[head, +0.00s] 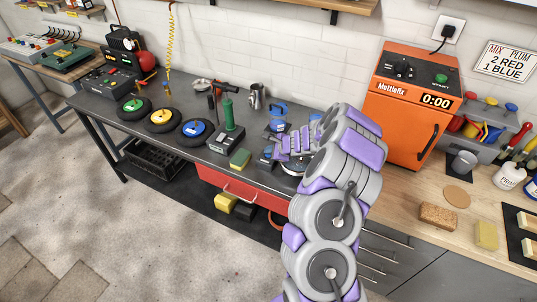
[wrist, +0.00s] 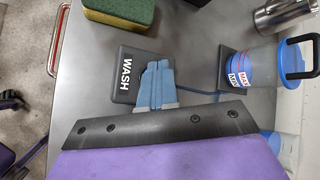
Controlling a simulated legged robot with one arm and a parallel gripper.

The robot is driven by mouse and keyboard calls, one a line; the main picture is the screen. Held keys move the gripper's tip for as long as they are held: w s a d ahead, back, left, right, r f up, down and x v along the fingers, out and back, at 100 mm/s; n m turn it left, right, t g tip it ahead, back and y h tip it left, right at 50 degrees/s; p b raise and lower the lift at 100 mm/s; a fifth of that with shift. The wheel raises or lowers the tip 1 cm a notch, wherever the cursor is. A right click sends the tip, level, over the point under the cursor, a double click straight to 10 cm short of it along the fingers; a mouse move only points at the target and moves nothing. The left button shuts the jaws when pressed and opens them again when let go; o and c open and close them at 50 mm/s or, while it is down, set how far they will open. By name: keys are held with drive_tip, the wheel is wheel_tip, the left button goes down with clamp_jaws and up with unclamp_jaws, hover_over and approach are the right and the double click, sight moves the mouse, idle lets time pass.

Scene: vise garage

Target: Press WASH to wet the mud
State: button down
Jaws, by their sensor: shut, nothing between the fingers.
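The dark WASH box (wrist: 124,75) lies on the grey metal bench in the wrist view, its white lettering facing up. In the head view the WASH box (head: 265,160) sits near the bench's front edge. My gripper (wrist: 157,66) is shut and empty, with its blue fingertips over the right part of the box. I cannot tell whether the tips touch it, and they hide part of its top. In the head view my gripper (head: 277,146) is just above the box. A clear tank with a blue lid (wrist: 283,62) stands right of it. I cannot make out any mud.
A green and yellow sponge (wrist: 120,10) lies beside the box; in the head view the sponge (head: 240,158) is to its left. A blue hose (wrist: 203,95) runs toward the tank.

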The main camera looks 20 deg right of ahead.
drive_tip(key=shift+r+p, duration=0.35)
drive_tip(key=shift+r, duration=0.1)
wheel_tip(320, 180, up, 6)
drive_tip(key=p, duration=0.5)
idle(0.8)
